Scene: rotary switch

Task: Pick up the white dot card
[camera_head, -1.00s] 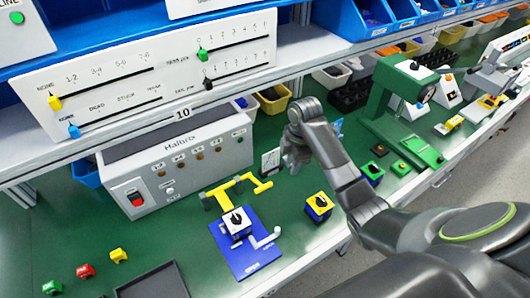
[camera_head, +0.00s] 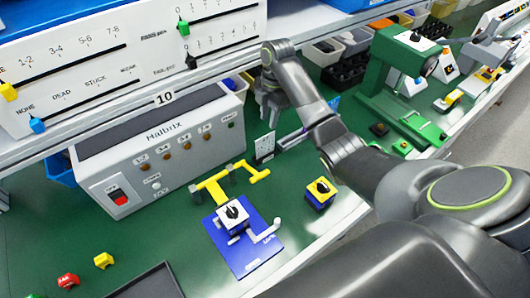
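A small white card with dark marks (camera_head: 264,147), which looks like the dot card, stands near-upright on the green bench, right of the grey Halbrix box. My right gripper (camera_head: 269,119) hangs just above and behind it in the picture. Its two fingers point down and look apart, with nothing visible between them. I see a gap between the fingertips and the card. My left gripper is not in view.
The Halbrix box (camera_head: 160,148) stands to the left. A yellow handle piece (camera_head: 212,187), a blue plate with a rotary switch (camera_head: 240,258) and a yellow-blue switch block (camera_head: 320,193) lie in front. A green machine (camera_head: 395,70) stands right. A shelf edge (camera_head: 60,137) runs above.

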